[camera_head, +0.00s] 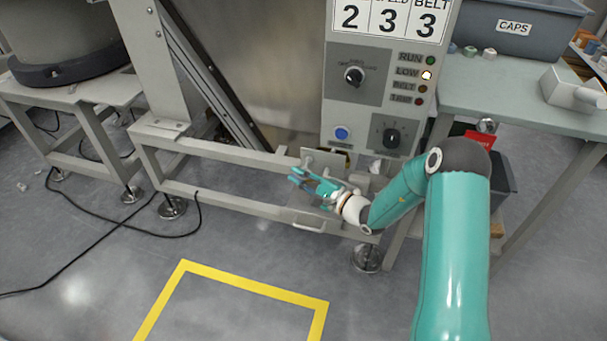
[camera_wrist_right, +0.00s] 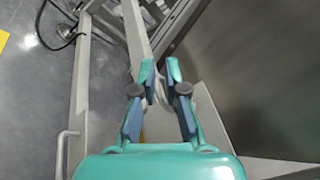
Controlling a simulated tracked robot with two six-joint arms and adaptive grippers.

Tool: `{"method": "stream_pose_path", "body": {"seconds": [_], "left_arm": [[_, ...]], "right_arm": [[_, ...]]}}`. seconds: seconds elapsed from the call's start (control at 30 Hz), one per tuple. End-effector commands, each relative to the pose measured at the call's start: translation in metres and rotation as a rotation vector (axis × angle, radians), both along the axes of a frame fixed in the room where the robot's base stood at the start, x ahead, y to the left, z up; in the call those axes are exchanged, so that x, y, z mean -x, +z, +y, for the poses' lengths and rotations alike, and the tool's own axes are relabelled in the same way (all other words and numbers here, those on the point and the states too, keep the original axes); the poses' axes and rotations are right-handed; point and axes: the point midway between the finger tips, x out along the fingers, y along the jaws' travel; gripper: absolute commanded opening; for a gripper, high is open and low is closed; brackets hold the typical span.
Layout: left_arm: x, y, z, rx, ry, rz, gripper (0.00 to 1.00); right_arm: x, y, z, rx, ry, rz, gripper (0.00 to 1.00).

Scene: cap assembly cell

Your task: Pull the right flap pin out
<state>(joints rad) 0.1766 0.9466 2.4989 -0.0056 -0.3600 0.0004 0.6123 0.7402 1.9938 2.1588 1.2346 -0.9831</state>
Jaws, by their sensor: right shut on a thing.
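My right gripper (camera_head: 306,179) is low in front of the machine, just below the control panel, beside a small upright grey plate (camera_head: 322,158) at the frame. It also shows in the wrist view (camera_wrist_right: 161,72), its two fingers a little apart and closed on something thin. My left gripper is not in view.
The machine's frame rail (camera_head: 215,152) runs behind my right gripper. A drawer-like handle (camera_head: 308,227) sits below it. The control panel (camera_head: 380,95) stands above. A table (camera_head: 500,100) with a grey CAPS bin (camera_head: 535,14) is at the right. The floor in front is clear.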

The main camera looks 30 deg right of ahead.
Motion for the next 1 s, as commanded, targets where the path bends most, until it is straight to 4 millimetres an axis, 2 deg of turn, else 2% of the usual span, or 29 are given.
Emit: {"method": "stream_pose_path", "body": {"seconds": [0.03, 0.07, 0.1, 0.2, 0.73, 0.87, 1.0], "left_arm": [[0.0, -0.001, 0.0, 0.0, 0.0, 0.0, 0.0], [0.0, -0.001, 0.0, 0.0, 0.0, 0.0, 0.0], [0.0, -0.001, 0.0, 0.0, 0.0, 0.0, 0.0], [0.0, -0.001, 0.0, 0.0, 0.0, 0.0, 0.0], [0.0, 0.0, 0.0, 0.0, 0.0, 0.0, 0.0], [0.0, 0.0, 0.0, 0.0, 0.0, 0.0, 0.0], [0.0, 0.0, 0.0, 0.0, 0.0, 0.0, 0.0]], "right_arm": [[0.003, -0.01, 0.007, -0.007, 0.016, 0.025, 0.0], [0.003, -0.01, 0.007, -0.007, 0.016, 0.025, 0.0], [0.003, -0.01, 0.007, -0.007, 0.016, 0.025, 0.18], [0.003, -0.01, 0.006, -0.006, 0.014, 0.025, 0.31], [0.007, -0.005, -0.001, -0.002, 0.002, 0.016, 0.31], [0.019, -0.006, -0.005, -0.003, 0.001, 0.016, 0.31], [0.044, -0.006, -0.015, -0.003, -0.002, 0.018, 0.31]]}}
